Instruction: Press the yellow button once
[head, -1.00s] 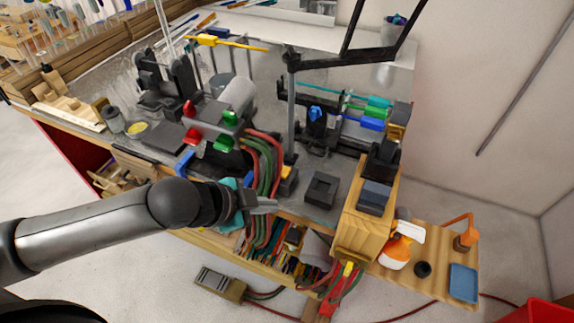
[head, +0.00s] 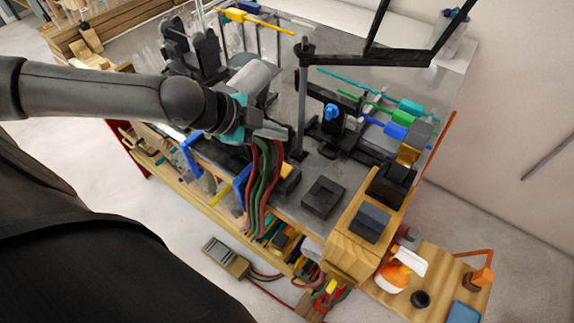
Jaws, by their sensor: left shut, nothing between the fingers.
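A small black box with a yellow top (head: 287,170) stands on the bench near its front edge, just right of the red and green hoses; it may be the yellow button, but it is too small to be sure. My left gripper (head: 283,132) reaches in from the left above the bench, with its fingers shut and empty. Its tips are over the tops of the hoses, up and slightly left of the yellow-topped box, apart from it in the picture. My right gripper is out of view.
Red and green hoses (head: 262,178) hang over the bench front. A black post (head: 302,95) rises behind the box. A dark square block (head: 323,197) sits to its right, then a wooden box (head: 352,256). A pedal (head: 226,257) lies on the floor.

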